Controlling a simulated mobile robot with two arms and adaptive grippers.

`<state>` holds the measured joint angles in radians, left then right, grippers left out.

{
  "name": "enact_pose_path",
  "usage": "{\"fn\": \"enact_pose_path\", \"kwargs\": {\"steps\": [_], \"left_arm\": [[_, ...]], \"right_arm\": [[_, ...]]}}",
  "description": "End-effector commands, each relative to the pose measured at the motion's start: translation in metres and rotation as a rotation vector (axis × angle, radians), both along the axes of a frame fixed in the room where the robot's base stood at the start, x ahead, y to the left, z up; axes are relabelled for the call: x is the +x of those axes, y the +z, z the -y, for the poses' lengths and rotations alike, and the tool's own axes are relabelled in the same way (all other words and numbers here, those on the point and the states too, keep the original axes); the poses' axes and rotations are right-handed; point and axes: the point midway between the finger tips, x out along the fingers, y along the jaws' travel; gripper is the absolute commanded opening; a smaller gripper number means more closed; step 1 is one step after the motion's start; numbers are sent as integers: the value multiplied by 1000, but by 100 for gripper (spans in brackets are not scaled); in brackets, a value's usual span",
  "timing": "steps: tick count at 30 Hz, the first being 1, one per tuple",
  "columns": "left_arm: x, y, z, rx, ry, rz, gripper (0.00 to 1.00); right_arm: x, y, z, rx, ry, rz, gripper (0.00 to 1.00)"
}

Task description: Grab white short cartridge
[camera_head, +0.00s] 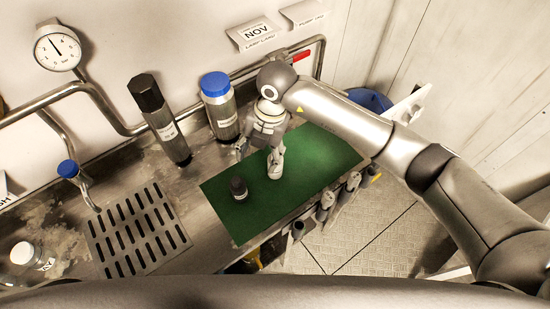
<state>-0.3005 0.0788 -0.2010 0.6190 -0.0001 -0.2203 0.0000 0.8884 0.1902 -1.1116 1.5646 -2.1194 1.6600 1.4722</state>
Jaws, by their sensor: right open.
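A short cartridge with a white cap (22,253) stands at the lower left on the metal counter, with a partly readable label on its side. My right gripper (257,166) hangs over the far left part of the green mat (310,160), fingers pointing down. It is open, and I see nothing between its fingers. It is well to the right of the white-capped cartridge, behind a small dark-capped container (238,188) on the mat. My left gripper does not show.
A tall black-capped cartridge (163,122) and a blue-capped one (220,108) stand at the back. A slotted drain (138,230) lies between the white-capped cartridge and the mat. Pipes and a gauge (57,48) line the wall.

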Motion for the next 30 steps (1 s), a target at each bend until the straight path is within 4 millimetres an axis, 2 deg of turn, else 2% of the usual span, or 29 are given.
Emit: {"fn": "enact_pose_path", "kwargs": {"steps": [3,7,11,21,26,30], "left_arm": [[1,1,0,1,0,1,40],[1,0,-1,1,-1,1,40],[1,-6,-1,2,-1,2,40],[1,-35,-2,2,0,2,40],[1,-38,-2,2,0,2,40],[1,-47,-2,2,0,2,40]], "right_arm": [[14,2,24,-119,-38,39,61],[21,3,38,-185,-62,60,61],[22,-5,41,-199,-68,63,61],[21,-49,40,-196,-67,61,61],[21,-56,40,-194,-66,61,61],[18,-72,39,-195,-65,60,61]]}}
